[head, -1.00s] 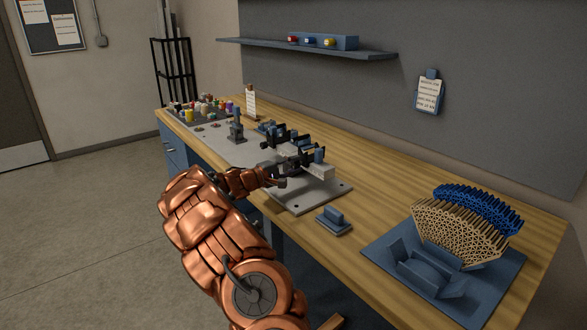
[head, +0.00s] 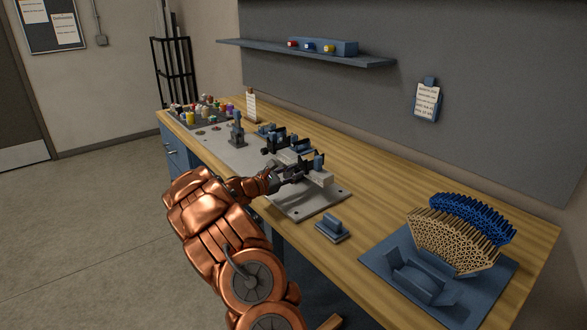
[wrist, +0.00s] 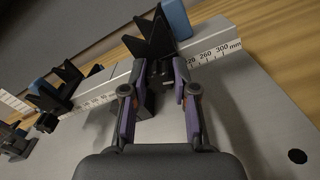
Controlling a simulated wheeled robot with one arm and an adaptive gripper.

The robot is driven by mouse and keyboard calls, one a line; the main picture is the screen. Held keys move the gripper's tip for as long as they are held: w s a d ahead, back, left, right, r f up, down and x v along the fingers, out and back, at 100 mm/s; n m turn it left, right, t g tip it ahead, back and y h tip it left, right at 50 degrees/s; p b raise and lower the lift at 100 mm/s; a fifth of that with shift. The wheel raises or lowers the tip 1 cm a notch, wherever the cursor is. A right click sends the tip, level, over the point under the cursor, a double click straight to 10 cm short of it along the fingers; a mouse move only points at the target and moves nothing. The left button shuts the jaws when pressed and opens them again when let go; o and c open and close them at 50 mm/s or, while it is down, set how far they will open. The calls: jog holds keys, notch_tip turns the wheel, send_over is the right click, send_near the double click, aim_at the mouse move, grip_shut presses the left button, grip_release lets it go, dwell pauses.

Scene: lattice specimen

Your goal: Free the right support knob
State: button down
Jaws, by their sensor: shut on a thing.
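The right support (wrist: 150,40) is a black V-shaped block on a pale rail (wrist: 210,48) with a millimetre scale, near its 300 mm end. It also shows in the head view (head: 305,166). My gripper (wrist: 162,78) reaches the near side of the rail below this support, and it shows in the head view (head: 283,178). Its fingers are shut on a dark part, the right support knob (wrist: 153,102), mostly hidden between them. I cannot tell whether the knob has turned.
A left support (wrist: 58,84) stands farther along the rail. The grey base plate (head: 308,207) lies under it. A small blue block (head: 331,228) sits on the bench to the right. A blue tray (head: 380,249) holds tan and blue lattice pieces (head: 452,240). Bench space behind is clear.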

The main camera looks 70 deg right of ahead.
jog(key=n+p, duration=0.3)
jog(key=n, duration=0.2)
jog(key=shift+r+n+p, duration=0.15)
jog(key=shift+n+p, duration=0.2)
jog(key=shift+n, duration=0.05)
jog(key=n+p, duration=0.3)
jog(key=n, duration=0.1)
jog(key=n+p, duration=0.3)
jog(key=n, duration=0.2)
jog(key=shift+n, duration=0.4)
jog(key=shift+n+p, duration=1.15)
jog(key=shift+n, duration=1.35)
jog(key=c, duration=0.9)
grip_release()
